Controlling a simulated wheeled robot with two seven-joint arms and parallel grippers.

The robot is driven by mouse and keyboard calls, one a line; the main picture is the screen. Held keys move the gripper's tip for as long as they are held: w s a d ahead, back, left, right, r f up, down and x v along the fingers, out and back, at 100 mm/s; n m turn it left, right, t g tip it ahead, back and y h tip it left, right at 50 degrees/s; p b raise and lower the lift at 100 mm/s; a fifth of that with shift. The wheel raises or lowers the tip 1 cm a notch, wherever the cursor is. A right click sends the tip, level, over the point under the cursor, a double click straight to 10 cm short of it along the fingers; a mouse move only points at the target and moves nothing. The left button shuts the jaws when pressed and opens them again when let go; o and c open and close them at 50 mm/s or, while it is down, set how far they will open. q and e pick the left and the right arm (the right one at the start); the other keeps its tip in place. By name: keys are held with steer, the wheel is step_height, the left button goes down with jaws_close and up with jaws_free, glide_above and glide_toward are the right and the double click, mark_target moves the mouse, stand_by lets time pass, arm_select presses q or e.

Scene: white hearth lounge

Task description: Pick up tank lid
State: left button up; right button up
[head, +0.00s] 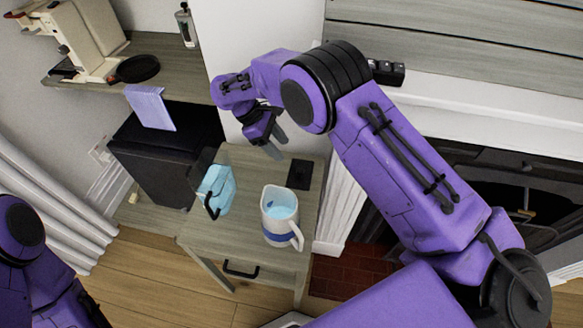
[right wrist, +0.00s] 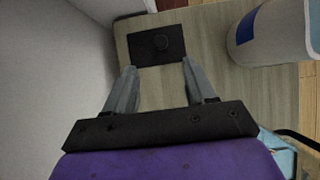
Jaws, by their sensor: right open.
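The tank lid is a flat black square plate (head: 300,174) with a small round knob. It lies on the back right of the small wooden table. In the right wrist view the lid (right wrist: 140,51) is straight ahead, just beyond the fingertips. My right gripper (head: 275,146) is open and empty, above and slightly left of the lid, pointing down. Its two fingers (right wrist: 158,72) are apart and do not appear to touch the lid. My left arm shows at the lower left edge; its gripper is out of view.
A white jug with a blue band (head: 279,233) holds blue water in front of the lid. A clear container with blue water and a black handle (head: 218,186) stands at the table's left. A white wall rises behind the table (head: 250,243). A dark cabinet (head: 160,160) stands left.

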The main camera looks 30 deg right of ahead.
mark_target(298, 170)
steer(key=p+x, duration=0.2)
steer(key=x, duration=0.8)
steer(key=shift+s+f+p, duration=0.1)
steer(key=shift+f+p, duration=0.1)
steer(key=shift+p, duration=0.15)
steer(key=shift+d+f, duration=0.1)
steer(key=shift+f, duration=0.3)
arm_select(q)
steer(key=shift+w+r, duration=0.15)
steer(key=shift+r, duration=0.8)
arm_select(e)
jaws_close()
